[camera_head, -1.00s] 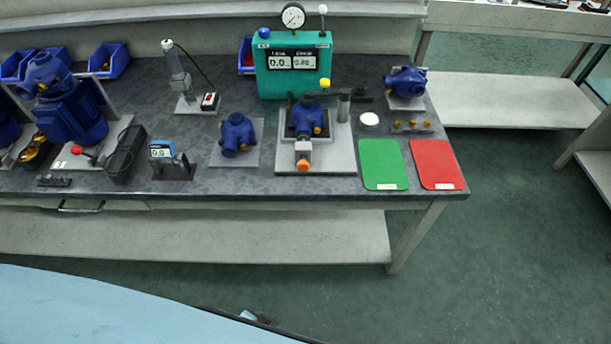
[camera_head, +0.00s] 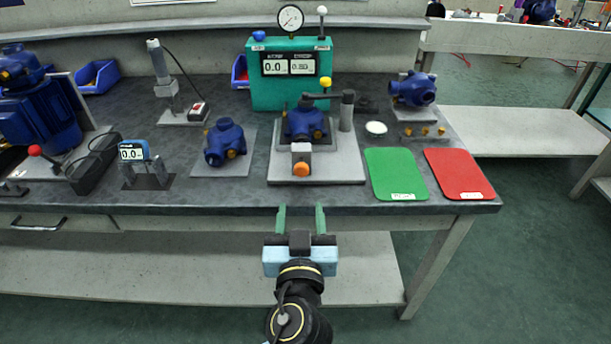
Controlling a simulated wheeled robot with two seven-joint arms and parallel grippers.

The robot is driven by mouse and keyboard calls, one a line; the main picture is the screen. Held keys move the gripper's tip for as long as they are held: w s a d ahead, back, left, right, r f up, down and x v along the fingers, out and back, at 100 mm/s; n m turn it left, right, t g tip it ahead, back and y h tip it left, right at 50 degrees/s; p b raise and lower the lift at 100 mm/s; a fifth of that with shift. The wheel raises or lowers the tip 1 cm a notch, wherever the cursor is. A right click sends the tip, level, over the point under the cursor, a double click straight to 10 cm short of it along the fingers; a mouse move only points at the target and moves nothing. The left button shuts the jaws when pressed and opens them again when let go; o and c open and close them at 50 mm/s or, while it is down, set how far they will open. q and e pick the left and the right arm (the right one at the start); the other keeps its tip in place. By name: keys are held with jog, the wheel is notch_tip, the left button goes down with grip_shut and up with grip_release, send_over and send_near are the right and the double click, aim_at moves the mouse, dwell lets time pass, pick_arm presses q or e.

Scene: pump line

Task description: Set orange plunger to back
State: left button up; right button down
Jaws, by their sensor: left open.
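The orange plunger (camera_head: 300,169) is a round knob at the front of a grey fixture plate (camera_head: 340,172) on the bench. It sits below a small light block, in front of a blue pump housing (camera_head: 305,122) clamped in the fixture. My left gripper (camera_head: 301,209) has its two green fingers apart and empty, pointing toward the bench. It is in front of the bench edge, below the orange plunger in the picture and not touching it. My right gripper does not show.
A teal test box (camera_head: 258,92) with a gauge stands behind the fixture. A second blue housing (camera_head: 226,140) is to the left. Green (camera_head: 396,178) and red (camera_head: 458,177) mats lie to the right.

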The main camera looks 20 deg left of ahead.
aim_at(301, 172)
pick_arm(q)
jog(key=x, duration=1.1)
jog(key=shift+f, duration=0.1)
jog(key=shift+x, duration=0.8)
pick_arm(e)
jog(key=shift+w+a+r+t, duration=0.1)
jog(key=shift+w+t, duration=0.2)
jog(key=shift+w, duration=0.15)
pick_arm(q)
jog(key=shift+c, duration=0.2)
grip_shut()
